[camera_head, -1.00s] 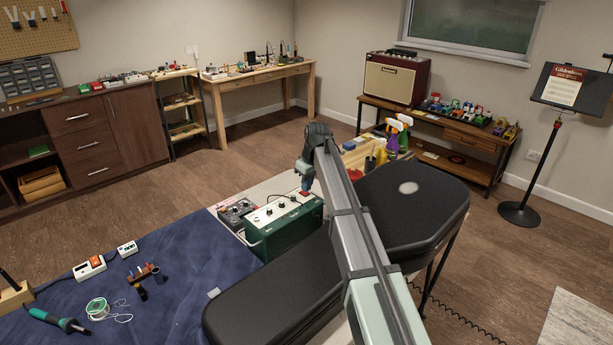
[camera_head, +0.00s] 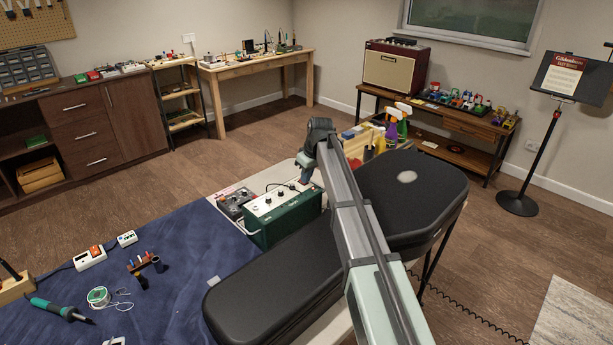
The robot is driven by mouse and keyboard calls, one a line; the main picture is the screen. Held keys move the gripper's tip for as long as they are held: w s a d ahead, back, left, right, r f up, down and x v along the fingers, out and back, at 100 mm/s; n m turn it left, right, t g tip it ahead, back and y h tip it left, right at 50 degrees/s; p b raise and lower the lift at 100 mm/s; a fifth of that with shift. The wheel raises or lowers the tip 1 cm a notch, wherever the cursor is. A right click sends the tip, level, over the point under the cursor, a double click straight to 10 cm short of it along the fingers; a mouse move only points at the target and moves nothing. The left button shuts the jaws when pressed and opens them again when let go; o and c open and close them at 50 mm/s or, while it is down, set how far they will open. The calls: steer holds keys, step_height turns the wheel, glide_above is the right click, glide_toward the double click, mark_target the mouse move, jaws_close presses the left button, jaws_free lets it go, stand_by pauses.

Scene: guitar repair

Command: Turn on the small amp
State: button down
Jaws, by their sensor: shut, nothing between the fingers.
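The small amp, a green box (camera_head: 285,222) with a light top panel of knobs, stands on the workbench left of a black guitar case. My gripper (camera_head: 304,181) is shut and empty, pointing down at the right end of the amp's top panel. The fingertips are at or just above the panel; I cannot tell whether they touch it. My gripper hides that end of the panel, and no power switch shows clearly there.
The black case (camera_head: 275,290) fills the front right under my arm. A dark pedal-like box (camera_head: 234,203) sits left of the amp. Spray bottles (camera_head: 393,128) stand behind. A blue mat (camera_head: 180,240) with a soldering iron (camera_head: 58,309) lies left. A larger red-and-cream amp (camera_head: 396,72) is far back.

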steer(key=shift+w+a+r, duration=0.1)
steer(key=shift+w+a, duration=0.05)
steer(key=shift+w+a+r, duration=0.15)
steer(key=shift+w+a, duration=0.25)
steer(key=shift+r, duration=0.5)
steer(key=s+d+v, duration=0.1)
steer(key=v, duration=1.1)
steer(key=shift+s+d, duration=0.3)
